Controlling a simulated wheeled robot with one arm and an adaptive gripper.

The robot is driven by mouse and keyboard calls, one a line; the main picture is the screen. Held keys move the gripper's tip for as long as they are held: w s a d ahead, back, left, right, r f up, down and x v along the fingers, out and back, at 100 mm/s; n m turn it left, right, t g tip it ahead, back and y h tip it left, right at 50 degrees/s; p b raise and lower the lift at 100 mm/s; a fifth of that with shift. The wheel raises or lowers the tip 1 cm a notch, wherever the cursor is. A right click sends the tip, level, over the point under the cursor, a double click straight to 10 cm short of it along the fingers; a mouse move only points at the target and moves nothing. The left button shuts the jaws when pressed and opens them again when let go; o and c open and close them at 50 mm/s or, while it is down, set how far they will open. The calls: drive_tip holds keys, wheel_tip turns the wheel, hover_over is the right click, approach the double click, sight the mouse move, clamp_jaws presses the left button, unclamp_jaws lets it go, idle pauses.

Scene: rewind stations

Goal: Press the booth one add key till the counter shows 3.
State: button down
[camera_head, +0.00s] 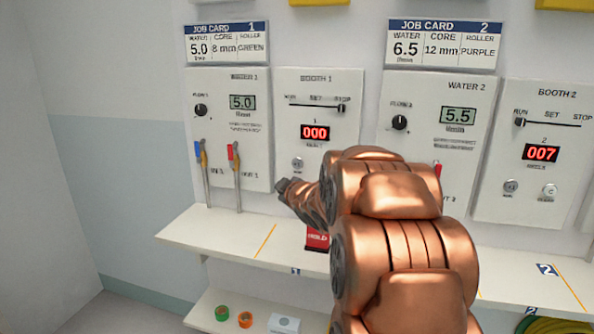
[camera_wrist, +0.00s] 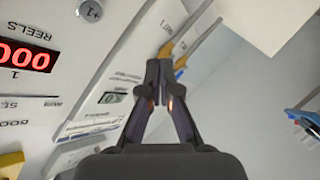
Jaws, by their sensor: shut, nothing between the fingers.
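The booth one panel (camera_head: 345,82) is a white plate on the wall. Its counter (camera_head: 315,132) shows red 000, and the digits also appear upside down in the wrist view (camera_wrist: 22,57). The round grey add key (camera_head: 298,163) sits below the counter; it is marked +1 in the wrist view (camera_wrist: 90,10). The key to its right is mostly hidden by my arm. The booth one slider knob (camera_head: 341,107) stands at STOP. My gripper (camera_head: 282,186) is shut and empty, just below and left of the add key in the head view. Its fingertips (camera_wrist: 160,70) are apart from the key.
The Water 1 panel (camera_head: 222,160) reads 5.0, with blue and red levers (camera_head: 235,165) below, left of my gripper. A shelf (camera_head: 220,232) runs beneath and carries a red HOLD block (camera_head: 317,238). Booth 2's counter (camera_head: 541,153) shows 007.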

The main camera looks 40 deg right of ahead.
sight(297, 164)
drive_tip(key=shift+w+d+r+n+t+y+b, duration=0.3)
drive_tip(key=shift+w+d+n+t, duration=0.15)
drive_tip(key=shift+d+n+t, duration=0.2)
drive_tip(key=shift+w+d+r+n+t+y+b, duration=0.2)
drive_tip(key=shift+w+d+n+t+y, duration=0.15)
drive_tip(key=shift+d+n+t, duration=0.3)
drive_tip(key=shift+d, duration=0.1)
drive_tip(key=shift+w, duration=0.1)
drive_tip(key=w+d+p, duration=0.5)
drive_tip(key=d, duration=0.2)
drive_tip(key=shift+d+p, duration=0.2)
drive_tip(key=shift+p, duration=0.15)
idle(0.9)
drive_tip(key=shift+w+d, duration=0.2)
drive_tip(key=shift+d, duration=0.05)
